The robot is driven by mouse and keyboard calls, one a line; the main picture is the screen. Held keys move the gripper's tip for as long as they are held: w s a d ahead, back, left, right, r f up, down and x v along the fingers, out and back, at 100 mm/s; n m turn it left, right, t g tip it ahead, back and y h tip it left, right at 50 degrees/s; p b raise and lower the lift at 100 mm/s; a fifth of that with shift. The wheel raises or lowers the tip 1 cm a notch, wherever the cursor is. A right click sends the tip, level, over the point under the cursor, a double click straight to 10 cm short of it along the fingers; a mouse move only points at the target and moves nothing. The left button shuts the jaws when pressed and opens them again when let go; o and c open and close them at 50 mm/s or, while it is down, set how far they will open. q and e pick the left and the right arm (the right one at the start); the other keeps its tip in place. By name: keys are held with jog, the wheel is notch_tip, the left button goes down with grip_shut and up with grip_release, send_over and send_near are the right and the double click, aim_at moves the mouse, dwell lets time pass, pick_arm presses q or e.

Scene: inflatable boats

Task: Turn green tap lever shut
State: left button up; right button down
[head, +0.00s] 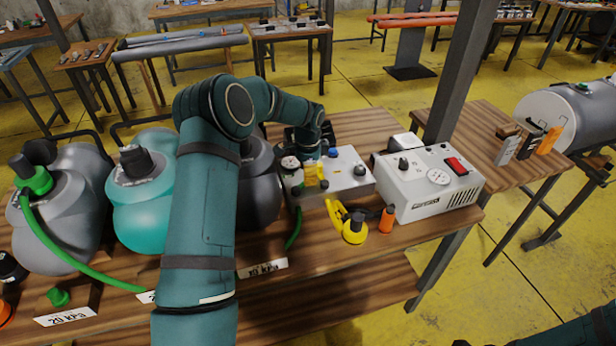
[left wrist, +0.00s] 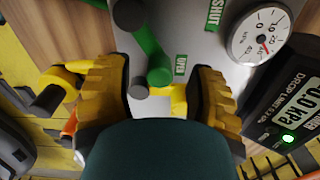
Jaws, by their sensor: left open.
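The green tap lever (left wrist: 150,50) shows in the left wrist view on a light grey panel (left wrist: 205,50). Its free end lies beside the green OPEN label (left wrist: 181,65); the green SHUT label (left wrist: 214,15) is farther up. My left gripper (left wrist: 157,68) is open, its yellow ridged fingers on either side of the lever's end. I cannot tell whether either finger touches it. In the head view my left gripper (head: 312,176) is over the left part of the grey box (head: 348,183), hiding the lever.
A white pump box (head: 425,205) stands right of the grey box. A yellow fitting (head: 355,229) lies in front. Grey and teal bulbous vessels (head: 138,195) stand left.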

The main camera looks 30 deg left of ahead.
pick_arm(q)
jog(key=shift+f, duration=0.7)
grip_shut()
